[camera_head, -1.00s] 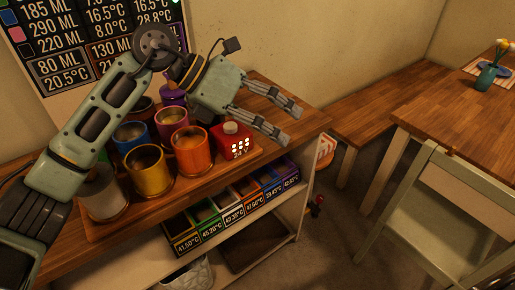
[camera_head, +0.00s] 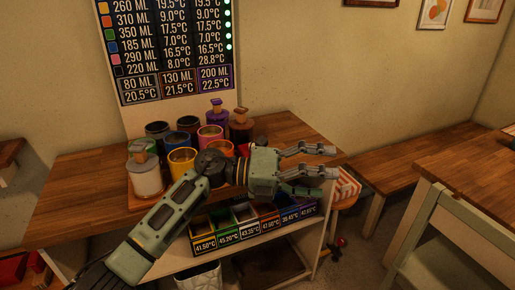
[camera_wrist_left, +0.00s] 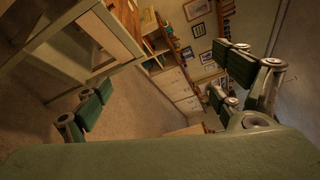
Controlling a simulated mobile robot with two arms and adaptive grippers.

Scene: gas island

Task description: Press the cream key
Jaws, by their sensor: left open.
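No key is clearly recognisable as cream. A pale, whitish compartment labelled 43.35°C (camera_head: 243,212) sits in the row of coloured compartments on the counter's front; I cannot tell whether it is the cream key. My left gripper (camera_head: 326,168) is open and empty, pointing right, near the counter's right end. My right gripper is not in view.
Several cups and canisters stand on a wooden tray (camera_head: 146,203) on the counter (camera_head: 85,190). A chart (camera_head: 170,50) hangs behind. A bench (camera_head: 420,145), a table (camera_head: 480,165) and a pale chair (camera_head: 440,225) stand at the right. Floor shows between counter and chair.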

